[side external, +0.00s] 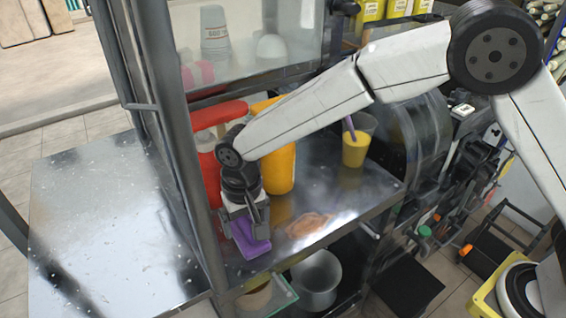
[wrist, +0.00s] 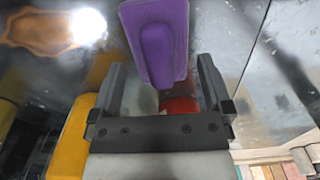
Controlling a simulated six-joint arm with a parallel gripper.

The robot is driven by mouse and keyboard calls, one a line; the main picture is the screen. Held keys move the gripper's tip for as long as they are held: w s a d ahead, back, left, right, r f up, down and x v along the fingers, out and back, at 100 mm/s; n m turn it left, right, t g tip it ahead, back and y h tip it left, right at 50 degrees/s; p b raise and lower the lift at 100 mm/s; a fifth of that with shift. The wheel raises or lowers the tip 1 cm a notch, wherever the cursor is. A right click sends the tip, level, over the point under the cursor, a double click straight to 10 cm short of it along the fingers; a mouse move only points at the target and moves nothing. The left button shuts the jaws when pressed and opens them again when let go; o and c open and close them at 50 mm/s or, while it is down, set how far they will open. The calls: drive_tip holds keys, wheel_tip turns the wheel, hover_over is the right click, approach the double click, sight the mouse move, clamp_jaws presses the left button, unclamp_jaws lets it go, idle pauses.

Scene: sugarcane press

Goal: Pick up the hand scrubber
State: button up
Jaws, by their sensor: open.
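The hand scrubber (side external: 250,238) is a purple block, at the front of the metal counter in the side view, just below my gripper. In the wrist view the purple scrubber (wrist: 158,42) reaches from the top edge down between the fingers. My gripper (side external: 243,222) points down over it. In the wrist view my gripper (wrist: 160,88) is open, with one finger on each side of the scrubber's lower end and a gap visible on both sides. I cannot tell whether either finger touches it.
A red container (side external: 209,178) and a yellow container (side external: 280,168) stand behind my gripper. A yellow cup with a purple straw (side external: 355,150) is to the right. A dark metal post (side external: 165,120) is close on the left. A brown patch (side external: 308,226) lies on the counter (side external: 345,205).

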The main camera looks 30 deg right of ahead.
drive_tip(key=shift+f, duration=1.3)
drive_tip(key=c, duration=1)
drive_tip(key=shift+r, duration=0.1)
drive_tip(key=shift+r, duration=0.75)
drive_tip(key=shift+s+d+r, duration=1.1)
drive_tip(key=shift+s+r, duration=0.8)
drive_tip(key=shift+s, duration=0.15)
drive_tip(key=shift+s+d+r, duration=1.1)
drive_tip(key=shift+s+r, duration=0.75)
drive_tip(key=shift+s, duration=0.25)
drive_tip(key=shift+s+d+r, duration=1.1)
drive_tip(key=shift+s+r, duration=0.8)
drive_tip(key=shift+s, duration=0.15)
